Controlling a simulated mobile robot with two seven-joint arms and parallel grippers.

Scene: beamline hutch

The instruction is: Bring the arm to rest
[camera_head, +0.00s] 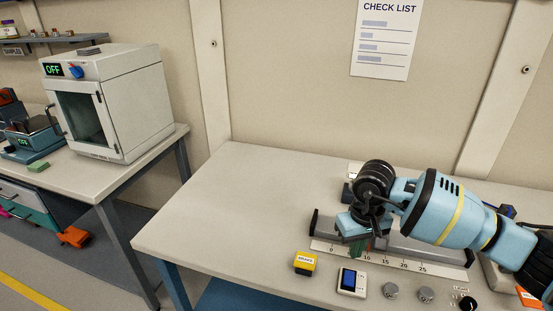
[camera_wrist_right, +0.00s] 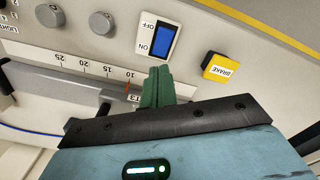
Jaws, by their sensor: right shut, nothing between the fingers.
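My right arm comes in from the right in the head view and reaches over the bench (camera_head: 215,195). Its gripper (camera_head: 358,248) points down at a grey rail with a numbered scale strip (camera_head: 405,264). In the wrist view the green fingers of the right gripper (camera_wrist_right: 157,88) are together, with nothing between them. They overlap the strip (camera_wrist_right: 92,68) near the 10 mark; I cannot tell whether they touch it. My arm hides part of the rail. My left gripper is not in view.
In front of the rail are a yellow BRAKE button (camera_head: 305,263), an ON/OFF switch (camera_head: 351,281) and grey knobs (camera_head: 390,290). The bench's left part is clear. A white oven reading OFF (camera_head: 125,110) stands on another table. A check list (camera_head: 384,40) hangs on the wall.

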